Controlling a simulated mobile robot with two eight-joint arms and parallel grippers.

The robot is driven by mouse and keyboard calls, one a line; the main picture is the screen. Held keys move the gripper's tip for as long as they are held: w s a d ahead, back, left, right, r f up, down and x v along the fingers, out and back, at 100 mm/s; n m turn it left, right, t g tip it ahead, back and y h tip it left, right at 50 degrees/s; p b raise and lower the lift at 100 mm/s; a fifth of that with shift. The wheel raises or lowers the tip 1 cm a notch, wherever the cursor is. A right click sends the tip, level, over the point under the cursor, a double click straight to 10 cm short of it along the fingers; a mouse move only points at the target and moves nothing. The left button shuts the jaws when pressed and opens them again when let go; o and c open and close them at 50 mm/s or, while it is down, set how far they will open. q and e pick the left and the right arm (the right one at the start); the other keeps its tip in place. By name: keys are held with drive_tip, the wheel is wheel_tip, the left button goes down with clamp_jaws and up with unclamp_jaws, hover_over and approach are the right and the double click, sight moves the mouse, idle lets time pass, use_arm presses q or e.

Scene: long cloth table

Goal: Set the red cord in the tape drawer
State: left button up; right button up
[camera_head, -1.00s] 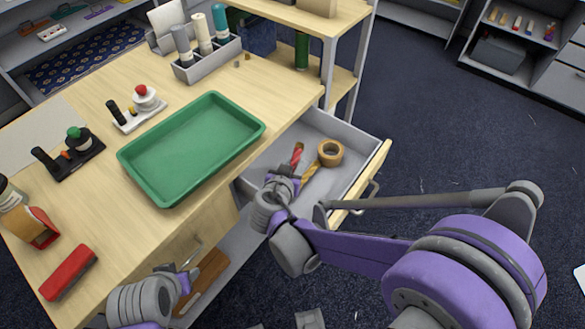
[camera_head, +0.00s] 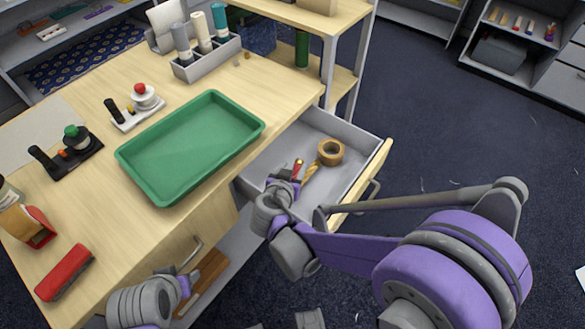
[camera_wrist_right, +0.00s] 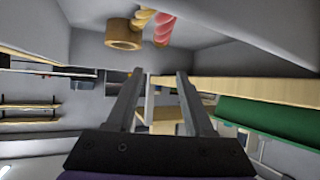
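The tape drawer (camera_head: 345,186) is pulled out from the table's right side. Inside lie a tan tape roll (camera_head: 330,152) and a tan twisted cord (camera_head: 310,173). The red cord (camera_head: 298,168) is in the drawer beside the tan cord, partly hidden by my right gripper (camera_head: 287,183). In the right wrist view the red cord (camera_wrist_right: 163,30) shows beyond the fingertips, beside the tape roll (camera_wrist_right: 123,35). My right gripper's fingers (camera_wrist_right: 160,75) are apart with nothing between them. My left gripper (camera_head: 188,284) is at the lower left, its fingers unclear.
A green tray (camera_head: 190,148) lies on the table beside the drawer. A grey holder (camera_head: 207,60) with several rolls stands at the back. A red block (camera_head: 65,272) lies at the front left. A shelf unit (camera_head: 345,70) stands behind the drawer.

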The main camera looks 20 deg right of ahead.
drive_tip(key=shift+o, duration=0.5)
drive_tip(key=shift+r, duration=0.3)
drive_tip(key=shift+r+p, duration=0.5)
drive_tip(key=shift+p, duration=0.15)
drive_tip(key=p+v, duration=0.1)
drive_tip(key=v, duration=1.1)
drive_tip(key=s+d+f+n+g+y, duration=0.4)
drive_tip(key=s+d+n+g+y, duration=0.1)
drive_tip(key=s+d, duration=0.5)
drive_tip(key=s+n+y, duration=0.1)
drive_tip(key=s, duration=0.1)
drive_tip(key=shift+s+f, duration=0.2)
drive_tip(key=shift+s, duration=0.2)
